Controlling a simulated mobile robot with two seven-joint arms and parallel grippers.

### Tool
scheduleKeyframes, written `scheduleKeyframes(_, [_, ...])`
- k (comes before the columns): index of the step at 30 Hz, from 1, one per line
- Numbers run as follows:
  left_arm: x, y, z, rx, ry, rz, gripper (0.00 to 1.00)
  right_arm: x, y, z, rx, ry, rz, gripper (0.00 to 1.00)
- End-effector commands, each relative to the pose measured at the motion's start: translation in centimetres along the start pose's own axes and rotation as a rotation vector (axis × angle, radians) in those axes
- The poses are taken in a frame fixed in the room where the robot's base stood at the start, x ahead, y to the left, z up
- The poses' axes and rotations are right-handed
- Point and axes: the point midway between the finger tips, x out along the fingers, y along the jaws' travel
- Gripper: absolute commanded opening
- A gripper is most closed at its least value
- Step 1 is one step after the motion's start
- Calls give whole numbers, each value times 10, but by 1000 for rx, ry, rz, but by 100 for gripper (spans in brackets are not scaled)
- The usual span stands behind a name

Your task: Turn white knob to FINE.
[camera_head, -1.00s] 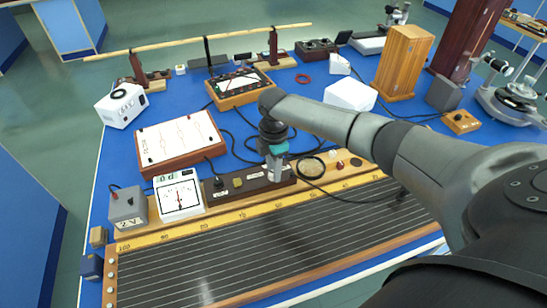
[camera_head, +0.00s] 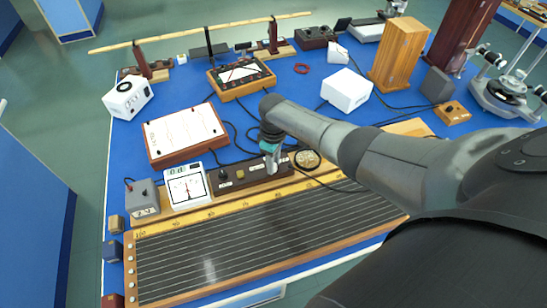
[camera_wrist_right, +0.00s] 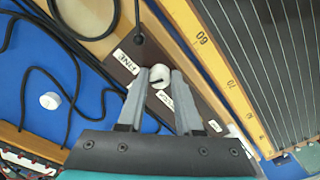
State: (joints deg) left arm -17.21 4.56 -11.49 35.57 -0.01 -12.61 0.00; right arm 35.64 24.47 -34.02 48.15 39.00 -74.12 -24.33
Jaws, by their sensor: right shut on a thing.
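The white knob (camera_wrist_right: 158,74) sits on a dark brown strip box (camera_head: 232,184), which also shows in the wrist view (camera_wrist_right: 138,42). My right gripper (camera_head: 271,166) points down at the box's right part. In the wrist view its two fingers (camera_wrist_right: 160,72) are closed on the knob, one on each side. A dark mark shows on the knob's face. The white FINE label (camera_wrist_right: 125,62) is on the box, left of the knob. Another white label (camera_wrist_right: 166,99) lies between the fingers and is partly hidden. In the head view the gripper hides the knob. My left gripper is not in view.
A slide-wire board (camera_head: 230,245) with a yellow scale lies in front of the box. A white meter (camera_head: 186,188) and grey unit (camera_head: 143,197) stand left. Black cables (camera_wrist_right: 75,50) run near the box. A white box (camera_head: 347,91) stands behind.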

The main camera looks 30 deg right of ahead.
Motion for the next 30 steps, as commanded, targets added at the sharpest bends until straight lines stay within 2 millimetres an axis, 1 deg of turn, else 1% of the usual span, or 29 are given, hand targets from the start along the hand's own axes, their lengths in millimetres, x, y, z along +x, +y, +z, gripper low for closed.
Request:
scheduleKeyframes(1, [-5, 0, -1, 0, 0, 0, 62, -2, -2, 0, 47, -2, -4, 0])
scheduleKeyframes(6, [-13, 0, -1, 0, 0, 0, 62, -2, -2, 0, 208, -2, -3, 0])
scheduleKeyframes(18, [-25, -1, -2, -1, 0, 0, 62, -1, -2, 0, 535, -3, -2, 0])
scheduleKeyframes(24, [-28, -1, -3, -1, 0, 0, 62, -1, -2, -1, 637, -1, -1, 0])
scheduleKeyframes(30, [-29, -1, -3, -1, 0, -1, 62, 0, -2, -1, 691, -1, 0, 0])
